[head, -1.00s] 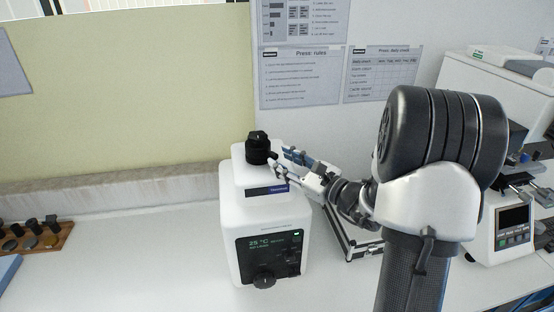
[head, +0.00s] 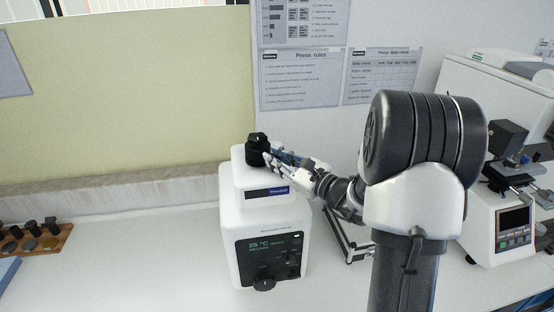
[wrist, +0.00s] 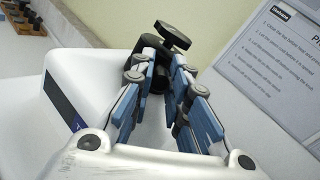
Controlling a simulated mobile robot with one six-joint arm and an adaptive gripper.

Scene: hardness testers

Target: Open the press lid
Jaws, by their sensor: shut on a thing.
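The press (head: 262,215) is a white machine with a dark front panel reading 25 °C and a black front knob. Its black lid (head: 257,150) with a small knob sits on top. My gripper (head: 270,158) reaches in from the right, its fingers at the lid's right side. In the wrist view the blue-padded fingers (wrist: 167,75) are on either side of a black part of the lid (wrist: 150,50), with the lid's round knob (wrist: 173,36) just beyond. The gripper is shut on this part. The fingers partly hide the contact.
A wooden rack (head: 40,240) with several dark pieces stands at the left. A metal-edged case (head: 345,238) lies right of the press, partly behind my arm. A white tester (head: 505,215) stands at the right.

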